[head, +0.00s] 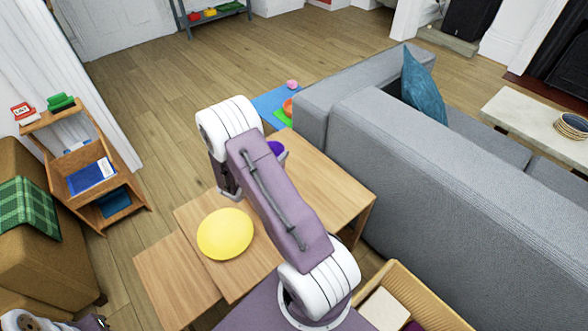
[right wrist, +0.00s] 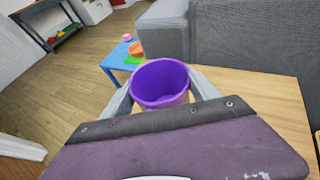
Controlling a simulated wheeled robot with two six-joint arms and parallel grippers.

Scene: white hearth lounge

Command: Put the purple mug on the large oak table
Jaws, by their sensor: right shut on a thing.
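The purple mug (right wrist: 160,83) is upright between the two grey fingers of my right gripper (right wrist: 160,88), which is shut on it. In the head view only a bit of the mug (head: 276,147) shows past my right arm. The large oak table (head: 335,185) is the tallest of a stepped group and stands beside the grey sofa. The mug is at its far left part; its base is hidden, so I cannot tell whether it touches the top. The table also shows in the right wrist view (right wrist: 265,95). My left gripper is not in view.
A yellow plate (head: 225,234) lies on the middle, lower oak table, with a smaller table (head: 175,280) to its left. The grey sofa (head: 430,180) borders the right. A low blue table (head: 268,103) with colourful things stands beyond. A wicker basket (head: 440,308) is at the bottom right.

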